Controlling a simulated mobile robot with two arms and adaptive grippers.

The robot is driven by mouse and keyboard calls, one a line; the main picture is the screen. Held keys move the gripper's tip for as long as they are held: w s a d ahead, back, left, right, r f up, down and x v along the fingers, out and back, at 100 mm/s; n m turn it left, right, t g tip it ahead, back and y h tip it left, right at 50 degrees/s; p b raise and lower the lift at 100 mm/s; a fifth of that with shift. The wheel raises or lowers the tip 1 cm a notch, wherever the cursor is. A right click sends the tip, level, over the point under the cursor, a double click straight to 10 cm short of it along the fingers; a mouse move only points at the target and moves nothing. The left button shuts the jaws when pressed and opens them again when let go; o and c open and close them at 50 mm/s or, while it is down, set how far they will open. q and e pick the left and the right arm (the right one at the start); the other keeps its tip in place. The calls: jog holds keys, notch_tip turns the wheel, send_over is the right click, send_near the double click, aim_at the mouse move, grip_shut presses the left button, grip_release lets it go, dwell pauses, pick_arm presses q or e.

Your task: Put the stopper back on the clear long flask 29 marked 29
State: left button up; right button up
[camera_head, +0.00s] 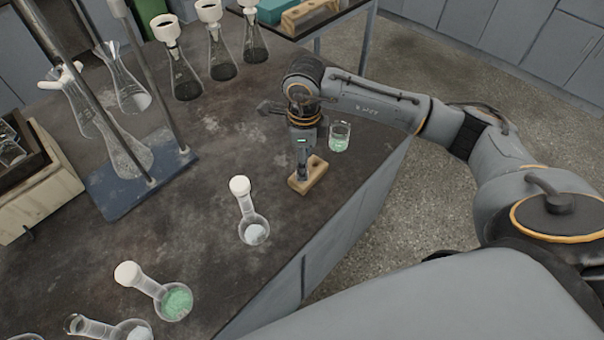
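Several long-necked round flasks stand along the bench's front left edge. One with white contents (255,233) has a white stopper (240,185). One with green contents (176,302) also has a white stopper (127,273). A clear flask (97,327) at the bottom edge has an open neck and white contents, and is partly cut off. I cannot read the mark 29 on any of them. My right gripper (304,174) points down at a small wooden block (313,178). Its fingertips are too small to tell open from shut, or whether they hold something. My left gripper is not in view.
A beaker with green liquid (339,137) stands close to the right gripper. Several flasks with white funnels (208,12) line the back.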

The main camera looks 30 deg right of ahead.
jog(key=shift+w+f, duration=0.1)
jog(key=shift+f, duration=0.3)
jog(key=f, duration=0.1)
jog(key=f+p, duration=0.1)
jog(key=f, duration=0.2)
jog(key=shift+w+f+p, duration=0.15)
jog(key=shift+w+p, duration=0.15)
jog(key=shift+p, duration=0.05)
jog(key=c, duration=0.9)
